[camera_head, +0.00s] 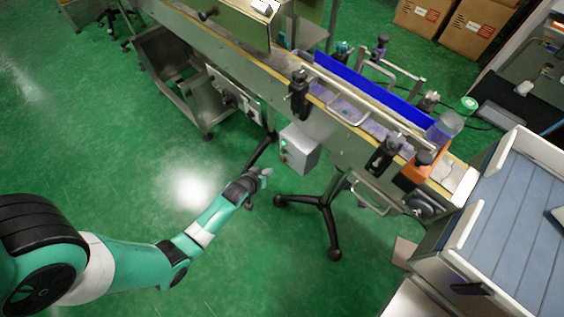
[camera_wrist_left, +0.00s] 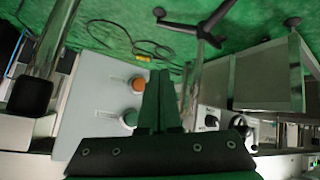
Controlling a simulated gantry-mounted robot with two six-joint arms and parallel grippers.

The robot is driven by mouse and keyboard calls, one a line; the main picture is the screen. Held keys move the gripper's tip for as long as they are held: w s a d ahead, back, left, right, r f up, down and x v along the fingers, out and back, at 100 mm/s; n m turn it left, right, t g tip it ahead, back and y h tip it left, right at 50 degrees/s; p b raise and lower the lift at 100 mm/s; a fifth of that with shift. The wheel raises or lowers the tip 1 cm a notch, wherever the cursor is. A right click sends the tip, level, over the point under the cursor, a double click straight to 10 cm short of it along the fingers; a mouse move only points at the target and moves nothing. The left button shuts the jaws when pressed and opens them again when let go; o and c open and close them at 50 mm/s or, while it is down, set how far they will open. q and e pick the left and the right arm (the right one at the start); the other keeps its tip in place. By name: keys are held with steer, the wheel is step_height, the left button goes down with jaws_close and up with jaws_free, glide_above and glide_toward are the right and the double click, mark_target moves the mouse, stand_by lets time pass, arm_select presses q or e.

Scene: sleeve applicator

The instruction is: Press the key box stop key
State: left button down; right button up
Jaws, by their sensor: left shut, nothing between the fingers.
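The key box (camera_head: 301,150) is a grey box mounted under the conveyor's near side. Its keys face left and look tiny in the head view. In the left wrist view the key box (camera_wrist_left: 97,92) shows a flat grey face with an orange-red key (camera_wrist_left: 138,84) and a green key (camera_wrist_left: 130,118). My left gripper (camera_head: 267,172) is shut and empty, just left of and below the box in the head view. In the wrist view its fingertips (camera_wrist_left: 160,76) appear right beside the orange-red key. Whether they touch it I cannot tell. My right gripper is out of view.
The conveyor (camera_head: 340,132) runs diagonally above the box, with a blue guide rail (camera_head: 375,88). A black-footed stand (camera_head: 325,208) is below it. A slatted tray table (camera_head: 520,220) stands at the right. Green floor lies open at the lower left.

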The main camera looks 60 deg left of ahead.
mark_target(283, 160)
arm_select(q)
steer(key=shift+w+a+b, duration=0.25)
steer(key=shift+w+b, duration=0.05)
steer(key=shift+w, duration=0.6)
steer(key=shift+w+a+b, duration=0.25)
steer(key=shift+w+b, duration=0.05)
steer(key=shift+w, duration=0.6)
stand_by(0.6)
steer(key=shift+w+a, duration=0.15)
steer(key=shift+w, duration=0.25)
steer(key=shift+w+a+b, duration=0.1)
steer(key=shift+w+b, duration=0.25)
steer(key=shift+w, duration=0.05)
stand_by(0.6)
steer(key=shift+s, duration=0.15)
steer(key=shift+s+d+p, duration=0.25)
steer(key=shift+s+p, duration=0.35)
steer(key=shift+s, duration=0.05)
